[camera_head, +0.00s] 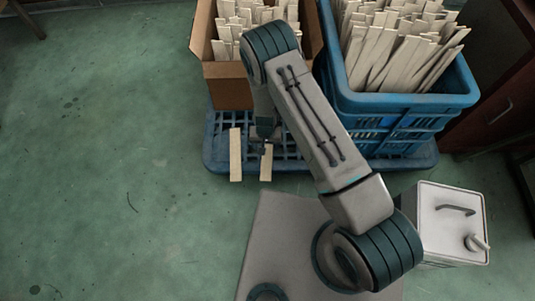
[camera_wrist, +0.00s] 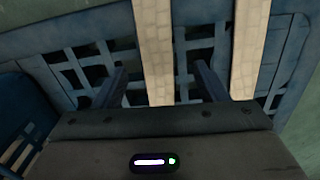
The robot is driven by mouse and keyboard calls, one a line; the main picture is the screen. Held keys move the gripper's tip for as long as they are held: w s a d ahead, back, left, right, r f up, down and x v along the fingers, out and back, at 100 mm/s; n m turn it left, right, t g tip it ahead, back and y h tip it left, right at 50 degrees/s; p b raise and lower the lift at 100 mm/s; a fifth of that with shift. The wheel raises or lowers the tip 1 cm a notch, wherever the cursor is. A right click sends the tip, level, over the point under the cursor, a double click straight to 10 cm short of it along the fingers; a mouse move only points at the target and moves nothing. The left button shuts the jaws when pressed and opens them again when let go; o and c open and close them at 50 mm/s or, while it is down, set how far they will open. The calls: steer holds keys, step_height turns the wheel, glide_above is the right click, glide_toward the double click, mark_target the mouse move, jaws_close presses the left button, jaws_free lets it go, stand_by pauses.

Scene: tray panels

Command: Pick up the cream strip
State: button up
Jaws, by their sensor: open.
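Two cream strips lie side by side across the edge of the blue plastic pallet in the head view, a left one (camera_head: 236,155) and a right one (camera_head: 266,165). My gripper (camera_head: 265,144) is over the right strip, partly hidden by my own arm. In the wrist view my gripper (camera_wrist: 162,82) is open, and one cream strip (camera_wrist: 154,45) runs between its two fingers. The other strip (camera_wrist: 249,45) lies outside the fingers, to the right. I cannot tell how far the fingertips are above the strip.
The blue pallet (camera_head: 217,150) carries a cardboard box (camera_head: 226,85) and a blue crate (camera_head: 400,103), both full of cream strips. A white box with a handle (camera_head: 450,228) stands at the right. The green floor at left is clear.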

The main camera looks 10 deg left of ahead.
mark_target(267, 153)
steer(key=f, duration=0.1)
steer(key=f+b, duration=0.1)
steer(key=f, duration=0.1)
steer(key=f+b, duration=0.1)
steer(key=f, duration=0.1)
steer(key=shift+w+d+f, duration=0.2)
steer(key=shift+w, duration=0.05)
steer(key=shift+r, duration=0.1)
steer(key=c, duration=1.1)
